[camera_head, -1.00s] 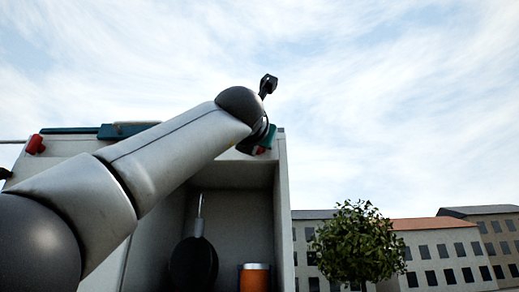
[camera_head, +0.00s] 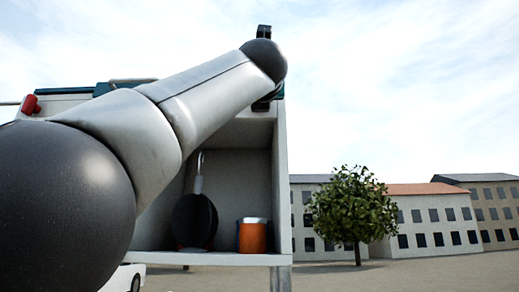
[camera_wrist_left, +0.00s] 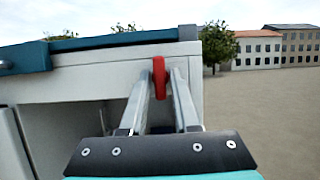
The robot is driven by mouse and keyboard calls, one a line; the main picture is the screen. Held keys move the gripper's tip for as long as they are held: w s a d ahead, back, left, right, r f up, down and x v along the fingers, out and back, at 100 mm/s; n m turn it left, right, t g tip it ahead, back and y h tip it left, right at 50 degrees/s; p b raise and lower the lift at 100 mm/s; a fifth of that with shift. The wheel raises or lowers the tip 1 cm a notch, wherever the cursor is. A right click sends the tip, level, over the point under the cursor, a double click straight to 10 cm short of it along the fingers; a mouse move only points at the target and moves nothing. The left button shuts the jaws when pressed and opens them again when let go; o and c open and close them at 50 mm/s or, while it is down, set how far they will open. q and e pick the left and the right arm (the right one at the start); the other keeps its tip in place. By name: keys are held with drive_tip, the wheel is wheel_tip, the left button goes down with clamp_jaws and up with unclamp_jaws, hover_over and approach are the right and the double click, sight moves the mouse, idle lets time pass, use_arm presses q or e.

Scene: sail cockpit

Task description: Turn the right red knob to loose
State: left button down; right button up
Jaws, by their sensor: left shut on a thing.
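The right red knob (camera_wrist_left: 159,72) shows in the left wrist view on the upper front face of the white cabinet, near its right end. My left gripper (camera_wrist_left: 162,90) is shut on this knob, with a finger on each side of it. The knob stands upright, long and narrow, between the fingertips. In the head view my left arm hides this knob and the gripper's fingers. The other red knob (camera_head: 31,104) is on the cabinet's upper left in the head view. My right gripper is in no view.
The white cabinet (camera_head: 281,190) has an open compartment holding a dark pan (camera_head: 194,222) and an orange can (camera_head: 252,236). A teal strip (camera_wrist_left: 115,40) runs along its top. A tree (camera_head: 350,208) and buildings stand far off; the right side is clear.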

use_arm(q)
drive_tip(key=c, duration=0.8)
unclamp_jaws()
drive_tip(key=shift+c, duration=0.2)
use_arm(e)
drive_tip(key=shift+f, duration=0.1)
use_arm(q)
drive_tip(key=b+v, duration=0.9)
drive_tip(key=v, duration=0.3)
drive_tip(key=shift+b, duration=0.3)
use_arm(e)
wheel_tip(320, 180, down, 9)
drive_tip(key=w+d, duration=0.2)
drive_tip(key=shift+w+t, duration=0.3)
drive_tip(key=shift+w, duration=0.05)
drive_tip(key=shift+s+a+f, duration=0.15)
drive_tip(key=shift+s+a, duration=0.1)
